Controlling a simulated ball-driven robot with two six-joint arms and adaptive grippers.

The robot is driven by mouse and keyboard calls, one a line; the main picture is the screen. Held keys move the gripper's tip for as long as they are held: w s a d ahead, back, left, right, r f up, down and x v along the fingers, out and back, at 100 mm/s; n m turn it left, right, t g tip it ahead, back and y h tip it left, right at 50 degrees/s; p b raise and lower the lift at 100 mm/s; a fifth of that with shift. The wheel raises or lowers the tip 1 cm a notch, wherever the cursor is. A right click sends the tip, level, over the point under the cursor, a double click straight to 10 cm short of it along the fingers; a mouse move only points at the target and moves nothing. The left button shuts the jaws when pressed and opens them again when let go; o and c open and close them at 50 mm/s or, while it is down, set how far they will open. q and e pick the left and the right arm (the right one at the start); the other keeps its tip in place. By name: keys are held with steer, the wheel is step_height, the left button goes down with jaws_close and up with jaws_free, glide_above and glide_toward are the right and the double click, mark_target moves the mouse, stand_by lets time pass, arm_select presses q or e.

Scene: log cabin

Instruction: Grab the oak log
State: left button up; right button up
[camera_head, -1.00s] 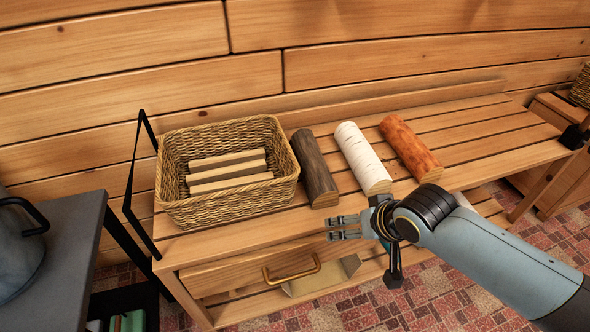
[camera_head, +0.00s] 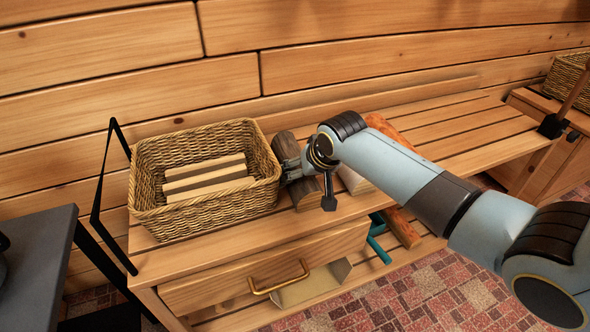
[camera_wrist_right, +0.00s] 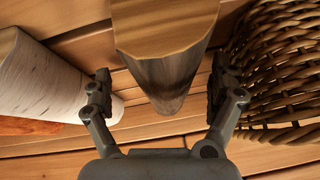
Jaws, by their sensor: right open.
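The dark brown log, which looks like the oak log (camera_head: 305,196), lies on the slatted bench beside the wicker basket. My right gripper (camera_head: 291,171) is over it in the head view and hides its middle. In the right wrist view the log (camera_wrist_right: 165,50) lies between the two spread fingers of my right gripper (camera_wrist_right: 164,82), with its cut end towards the camera. The gripper is open, and I see a gap on both sides of the log. My left gripper is not in view.
A white birch log (camera_head: 354,181), mostly hidden by my arm, and a reddish log (camera_head: 378,122) lie to the right. The wicker basket (camera_head: 205,212) with pale split wood stands close on the left. The bench's right part (camera_head: 470,125) is clear.

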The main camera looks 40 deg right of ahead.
steer(key=w, duration=0.1)
steer(key=w+b, duration=0.1)
steer(key=w+f, duration=0.1)
steer(key=w, duration=0.1)
steer(key=shift+d+b, duration=0.25)
steer(key=shift+b, duration=0.05)
steer(key=shift+w+f, duration=0.1)
steer(key=shift+f, duration=0.05)
steer(key=shift+c, duration=1.4)
steer(key=c, duration=1.3)
steer(key=shift+c, duration=1.4)
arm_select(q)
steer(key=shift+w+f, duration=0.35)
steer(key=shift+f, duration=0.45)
arm_select(e)
steer(key=shift+w+r, duration=0.1)
steer(key=shift+r, duration=0.1)
